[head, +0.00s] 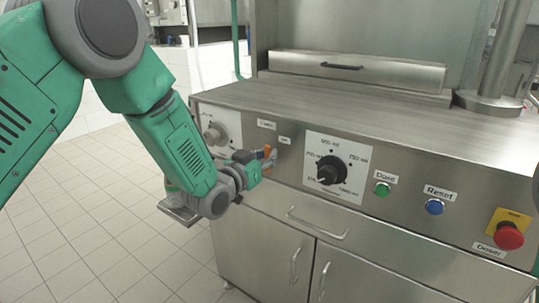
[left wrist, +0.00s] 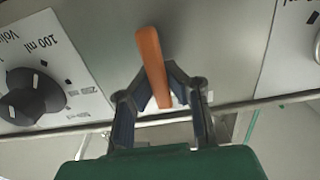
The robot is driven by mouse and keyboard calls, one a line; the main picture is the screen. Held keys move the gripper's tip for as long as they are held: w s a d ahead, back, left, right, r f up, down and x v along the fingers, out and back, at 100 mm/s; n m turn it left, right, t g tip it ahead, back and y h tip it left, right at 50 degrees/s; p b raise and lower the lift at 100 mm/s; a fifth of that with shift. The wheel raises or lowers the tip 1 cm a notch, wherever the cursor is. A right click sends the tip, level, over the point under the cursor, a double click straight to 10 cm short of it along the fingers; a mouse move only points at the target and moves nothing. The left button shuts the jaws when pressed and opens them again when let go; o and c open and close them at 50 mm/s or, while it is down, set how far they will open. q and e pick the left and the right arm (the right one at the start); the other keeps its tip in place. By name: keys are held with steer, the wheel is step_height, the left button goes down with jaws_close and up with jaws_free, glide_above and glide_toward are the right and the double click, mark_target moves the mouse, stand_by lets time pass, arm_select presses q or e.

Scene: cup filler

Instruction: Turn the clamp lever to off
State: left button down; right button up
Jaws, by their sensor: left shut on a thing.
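The clamp lever is an orange bar (left wrist: 150,55) on the steel front panel. In the head view the lever (head: 267,152) stands below a small label, near the panel's left part, partly hidden by my gripper. My left gripper (head: 258,160) is at the lever and shut on it. In the left wrist view the two fingers of the gripper (left wrist: 157,90) close around the lever's lower part, one on each side. The lever is slightly tilted there. My right gripper is not in view.
A volume dial (head: 331,170) sits right of the lever, then a green button (head: 382,189), a blue button (head: 434,207) and a red emergency knob (head: 509,238). Another knob (head: 215,133) is left. A drawer handle (head: 316,224) runs below the panel.

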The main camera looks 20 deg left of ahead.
arm_select(q)
steer(key=shift+a+r, duration=0.15)
steer(key=shift+r, duration=0.05)
steer(key=c, duration=1.8)
jaws_free()
steer(key=shift+o, duration=1.3)
steer(key=shift+s+r, duration=0.15)
steer(key=shift+s, duration=0.05)
steer(key=shift+s+a, duration=0.1)
steer(key=shift+f, duration=0.2)
steer(key=v, duration=1.1)
steer(key=shift+s+a, duration=0.15)
steer(key=shift+s, duration=0.2)
